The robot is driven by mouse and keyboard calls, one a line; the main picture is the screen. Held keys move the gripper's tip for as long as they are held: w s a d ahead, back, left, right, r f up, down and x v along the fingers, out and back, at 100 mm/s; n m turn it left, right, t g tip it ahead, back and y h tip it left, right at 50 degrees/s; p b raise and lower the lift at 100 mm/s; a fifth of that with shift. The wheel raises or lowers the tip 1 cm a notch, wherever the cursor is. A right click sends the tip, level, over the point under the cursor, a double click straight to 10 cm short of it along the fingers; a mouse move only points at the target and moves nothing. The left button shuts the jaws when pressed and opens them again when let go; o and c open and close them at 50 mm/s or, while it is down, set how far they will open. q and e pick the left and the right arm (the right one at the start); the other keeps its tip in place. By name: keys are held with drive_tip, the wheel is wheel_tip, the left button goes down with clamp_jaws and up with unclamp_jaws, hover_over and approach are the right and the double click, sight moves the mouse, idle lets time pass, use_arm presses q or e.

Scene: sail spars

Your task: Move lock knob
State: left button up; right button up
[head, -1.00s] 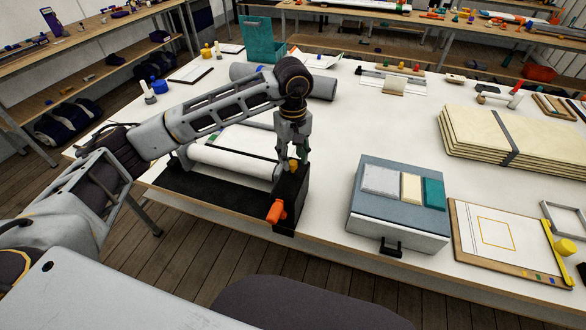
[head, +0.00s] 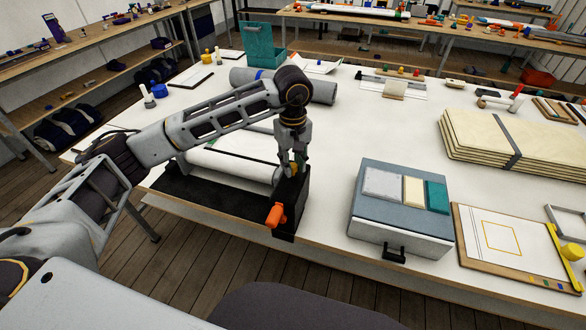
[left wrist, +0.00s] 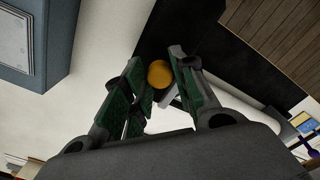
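The lock knob (left wrist: 160,74) is a round yellow-orange knob. In the head view the knob (head: 292,171) is mostly hidden by the fingers. It is on the black end block (head: 290,196) of the roller device. An orange lever (head: 275,215) hangs on the block's front. My right gripper is not in view.
A white roller (head: 233,164) lies left of the block, with a grey roll (head: 320,90) behind. A blue-grey box (head: 401,205) stands to the right, with bare white table between. The table's front edge is close to the block.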

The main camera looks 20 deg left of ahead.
sight(293, 165)
use_arm(q)
clamp_jaws()
drive_tip(key=shift+f+b, duration=0.6)
idle(0.3)
drive_tip(key=o, duration=0.6)
unclamp_jaws()
drive_tip(key=shift+r, duration=6.05)
